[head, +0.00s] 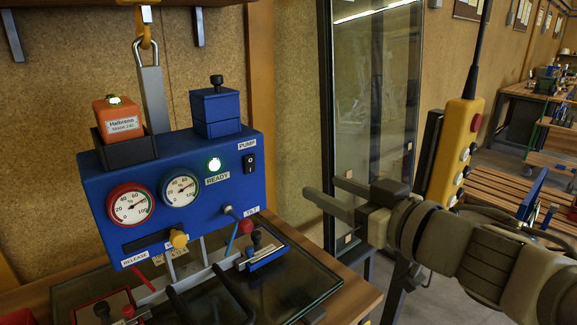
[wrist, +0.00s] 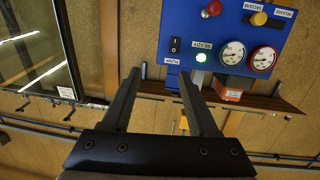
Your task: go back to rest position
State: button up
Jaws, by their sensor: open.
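My gripper (head: 328,197) is open and empty in the middle of the head view, to the right of the blue control box and in front of the glass frame. Its two fingers point left and touch nothing that I can see. In the wrist view my gripper (wrist: 163,78) shows both fingers apart with nothing between them. The blue control box (head: 170,192) carries two dials, a lit green READY lamp (head: 214,164), a black PUMP switch (head: 249,162) and a red TILT knob (head: 246,226). The box also shows in the wrist view (wrist: 225,28), upside down.
A tall glass frame (head: 350,100) stands behind my gripper. A yellow pendant with buttons (head: 456,150) hangs close to my arm on the right. A wooden table with a glass plate (head: 300,275) lies below the box. Benches (head: 535,95) stand far right.

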jog(key=d+m+g+h+p, duration=0.1)
jog(key=d+m+h+p, duration=0.1)
jog(key=d+m+h, duration=0.6)
jog(key=s+a+f+n+g+p, duration=0.1)
jog(key=s+a+f+g, duration=0.3)
jog(key=s+f+g, duration=0.4)
jog(key=s+n, duration=0.1)
jog(key=s, duration=0.2)
jog(key=shift+s+a+p, duration=0.35)
jog(key=shift+a+p, duration=0.05)
